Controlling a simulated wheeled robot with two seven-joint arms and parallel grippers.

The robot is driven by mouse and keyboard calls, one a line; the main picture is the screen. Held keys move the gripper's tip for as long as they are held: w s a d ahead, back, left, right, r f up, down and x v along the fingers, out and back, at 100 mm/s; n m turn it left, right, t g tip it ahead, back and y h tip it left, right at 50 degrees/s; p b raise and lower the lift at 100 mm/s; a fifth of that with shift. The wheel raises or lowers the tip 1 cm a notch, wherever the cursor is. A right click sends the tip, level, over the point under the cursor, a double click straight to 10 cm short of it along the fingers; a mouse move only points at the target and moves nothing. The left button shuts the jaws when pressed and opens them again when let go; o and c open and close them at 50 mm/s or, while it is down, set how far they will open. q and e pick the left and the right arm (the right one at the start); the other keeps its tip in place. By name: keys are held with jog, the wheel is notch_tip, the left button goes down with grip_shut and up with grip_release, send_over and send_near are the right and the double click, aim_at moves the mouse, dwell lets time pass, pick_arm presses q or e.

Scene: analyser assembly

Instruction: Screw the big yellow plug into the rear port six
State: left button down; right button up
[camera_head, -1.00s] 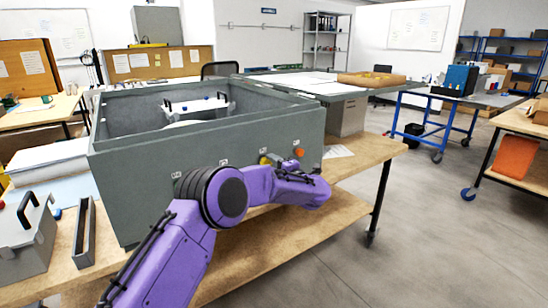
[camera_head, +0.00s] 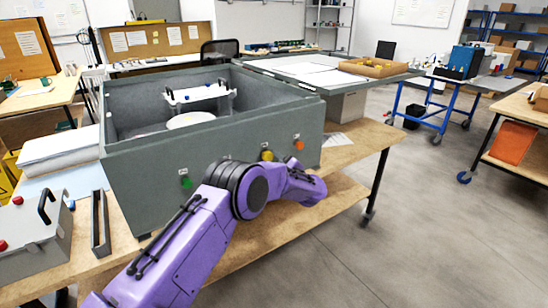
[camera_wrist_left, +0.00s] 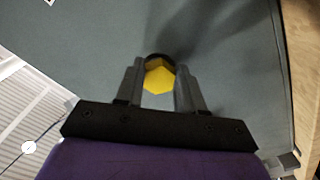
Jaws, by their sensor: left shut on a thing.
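The big yellow plug (camera_wrist_left: 159,79) has a six-sided head and sits at a dark round port in the grey wall in the left wrist view. My left gripper (camera_wrist_left: 160,92) has one finger on each side of the head and is shut on it. In the head view a yellow plug (camera_head: 267,156) shows on the near wall of the grey box (camera_head: 140,178), just above my purple left arm; the fingers are hard to make out there. How deep the plug sits, and the port's number, cannot be told. My right gripper is not in view.
On the same wall are a green plug (camera_head: 186,182) to the left and an orange plug (camera_head: 299,145) to the right. The box stands on a wooden bench (camera_head: 345,153). A grey case (camera_head: 35,240) and a narrow grey tray (camera_head: 100,222) stand at left.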

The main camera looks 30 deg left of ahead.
pick_arm(q)
jog(key=shift+s+a+f+m+p, duration=0.15)
jog(key=shift+m+p, duration=0.3)
jog(key=shift+m, duration=0.75)
jog(key=shift+s+f+m+p, duration=0.2)
jog(key=shift+m+p, duration=0.2)
jog(key=shift+m, duration=0.8)
jog(key=m+p, duration=0.1)
jog(key=m, duration=0.2)
jog(key=m+p, duration=0.1)
jog(key=m, duration=0.2)
jog(key=shift+s+a+r, duration=0.1)
jog(key=shift+a, duration=0.1)
jog(key=c, duration=0.7)
grip_release()
jog(key=shift+r, duration=0.2)
jog(key=shift+d, duration=0.1)
